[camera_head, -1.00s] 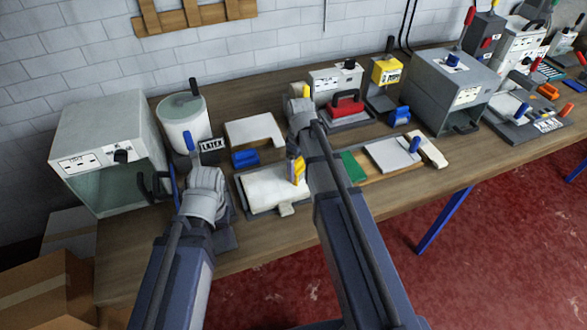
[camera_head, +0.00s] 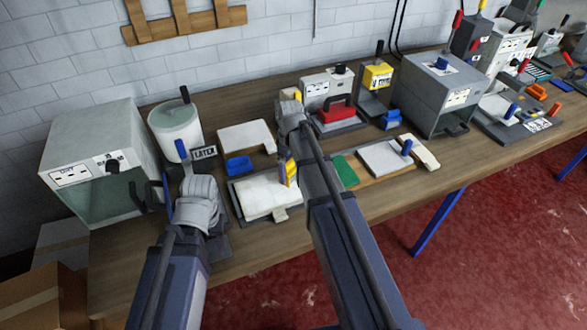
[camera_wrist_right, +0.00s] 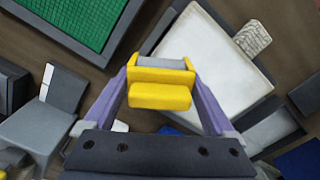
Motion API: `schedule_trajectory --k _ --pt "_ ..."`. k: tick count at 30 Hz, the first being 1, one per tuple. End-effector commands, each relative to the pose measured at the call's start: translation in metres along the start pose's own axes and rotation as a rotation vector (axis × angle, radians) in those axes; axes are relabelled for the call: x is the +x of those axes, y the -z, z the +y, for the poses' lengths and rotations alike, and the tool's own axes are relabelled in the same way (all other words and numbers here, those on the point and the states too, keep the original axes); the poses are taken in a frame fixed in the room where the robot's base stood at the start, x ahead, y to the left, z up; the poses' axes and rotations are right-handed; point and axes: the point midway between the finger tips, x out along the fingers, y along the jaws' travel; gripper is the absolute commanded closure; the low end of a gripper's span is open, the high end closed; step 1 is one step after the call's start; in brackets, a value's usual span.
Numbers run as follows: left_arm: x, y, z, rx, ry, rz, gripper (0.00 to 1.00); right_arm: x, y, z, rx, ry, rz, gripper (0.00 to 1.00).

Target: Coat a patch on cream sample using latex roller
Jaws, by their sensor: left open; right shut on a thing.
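The cream sample (camera_head: 262,200) is a pale flat slab on a dark plate in the head view. It also shows in the wrist view (camera_wrist_right: 215,75). My right gripper (camera_wrist_right: 160,90) is shut on the yellow handle of the latex roller (camera_wrist_right: 160,88), whose grey cylinder lies beyond the handle. In the head view the roller (camera_head: 290,173) is by the sample's right side; whether it touches cannot be told. The white latex pot (camera_head: 172,128) stands at the back left behind a LATEX label (camera_head: 204,153). My left gripper (camera_head: 180,172) is open in front of the pot, its fingers partly hidden.
A grey cabinet (camera_head: 90,145) is left of my left gripper. A blue block (camera_head: 238,164) and pale panel (camera_head: 245,136) lie behind the sample. A green patch (camera_head: 345,171) and pale board (camera_head: 385,158) lie right of it. A red-handled press (camera_head: 337,112) is behind my right arm.

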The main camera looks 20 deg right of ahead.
Motion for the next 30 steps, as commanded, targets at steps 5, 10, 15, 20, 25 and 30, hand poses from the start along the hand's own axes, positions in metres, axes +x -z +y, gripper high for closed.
schedule_trajectory --k 5,10,15,20,25,30 --pt "0.001 0.0 0.0 0.0 0.0 0.0 0.48 0.001 0.008 -0.014 -0.002 0.001 0.0 0.71" --pt "0.002 0.0 0.0 0.0 0.0 0.0 0.48 0.002 0.014 -0.023 -0.001 0.001 0.001 0.71" --pt "0.002 0.0 0.0 0.0 0.0 0.0 0.48 0.002 0.015 -0.024 0.0 0.002 0.001 0.71" --pt "0.001 0.0 0.0 0.0 0.0 0.0 0.48 0.001 0.018 -0.03 -0.002 0.003 0.002 0.71" --pt "0.0 0.0 0.0 0.0 0.0 0.0 0.48 0.0 0.026 -0.042 -0.002 0.003 0.002 0.71" --pt "0.0 0.0 0.0 0.0 0.0 0.0 0.48 0.0 0.032 -0.052 -0.002 0.002 0.001 0.71"
